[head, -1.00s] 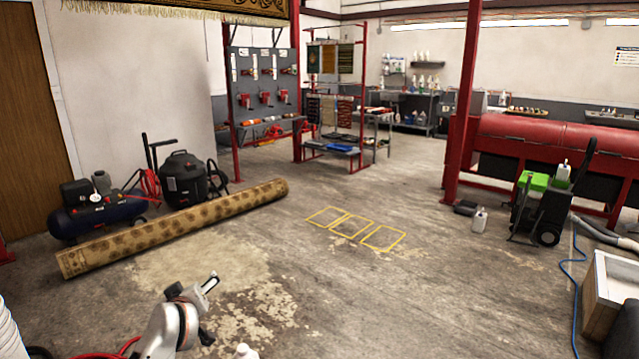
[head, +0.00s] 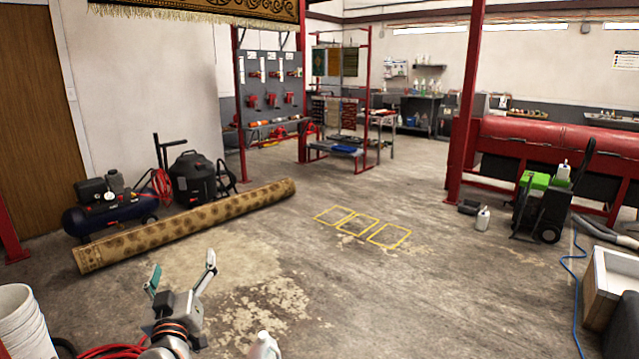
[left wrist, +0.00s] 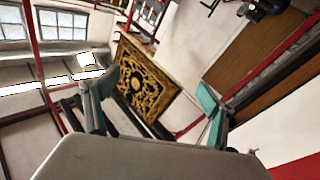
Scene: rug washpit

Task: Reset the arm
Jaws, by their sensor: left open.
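My left gripper (head: 182,279) rises at the bottom left of the head view. Its two fingers are spread apart with nothing between them, and they point up and away over the concrete floor. The same open fingers (left wrist: 155,105) show in the left wrist view, teal pads facing each other. Beyond them that view shows a patterned rug (left wrist: 155,80), the wall and windows at a steep tilt. My right gripper is not in view.
A rolled rug (head: 190,225) lies on the floor beyond my left gripper, beside a compressor (head: 108,205) and a black vacuum (head: 195,178). White buckets (head: 18,320) stand at lower left. A white bottle (head: 264,346) is close at the bottom. Floor around the yellow outlines (head: 360,226) is clear.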

